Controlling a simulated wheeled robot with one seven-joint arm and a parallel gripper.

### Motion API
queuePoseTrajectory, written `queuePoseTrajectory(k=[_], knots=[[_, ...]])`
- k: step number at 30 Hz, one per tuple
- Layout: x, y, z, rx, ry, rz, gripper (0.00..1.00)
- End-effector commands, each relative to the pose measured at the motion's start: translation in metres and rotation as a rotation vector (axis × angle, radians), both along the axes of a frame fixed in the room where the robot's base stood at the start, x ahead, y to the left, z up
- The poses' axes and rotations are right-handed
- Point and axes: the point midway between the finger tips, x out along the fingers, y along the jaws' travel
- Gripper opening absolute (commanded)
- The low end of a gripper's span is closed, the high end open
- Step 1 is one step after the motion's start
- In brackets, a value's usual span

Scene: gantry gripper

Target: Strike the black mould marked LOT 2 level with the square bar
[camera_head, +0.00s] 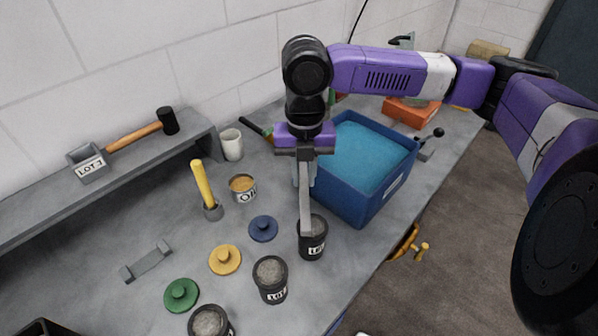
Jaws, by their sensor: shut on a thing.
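My gripper (305,172) is shut on the grey square bar (306,205), which hangs down toward the viewer. The bar's lower end overlaps the top of the rightmost black mould (315,246) in the picture; I cannot tell whether they touch. The bar hides part of that mould's top. A second black mould (271,283) stands to its lower left, with grey fill showing at its top. A third black mould (210,322) is cut off by the bottom edge. The white labels begin with LOT, but their numbers are too small to read surely.
A blue bin (341,196) stands close behind the right mould. Blue (263,228), yellow (225,259) and green (181,294) lids lie to the left. An OIL tin (242,188) and a yellow-handled tool (203,185) stand behind. The table's right edge is near.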

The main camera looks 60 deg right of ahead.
Motion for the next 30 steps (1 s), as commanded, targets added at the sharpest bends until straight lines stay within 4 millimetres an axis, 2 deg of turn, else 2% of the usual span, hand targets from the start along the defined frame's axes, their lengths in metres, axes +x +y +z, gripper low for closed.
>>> queuePoseTrajectory(k=[15,30], knots=[[0.000,0.000,-0.036,0.000,0.000,0.000,0.00],[0.000,0.000,-0.039,0.000,0.000,0.000,0.00]])
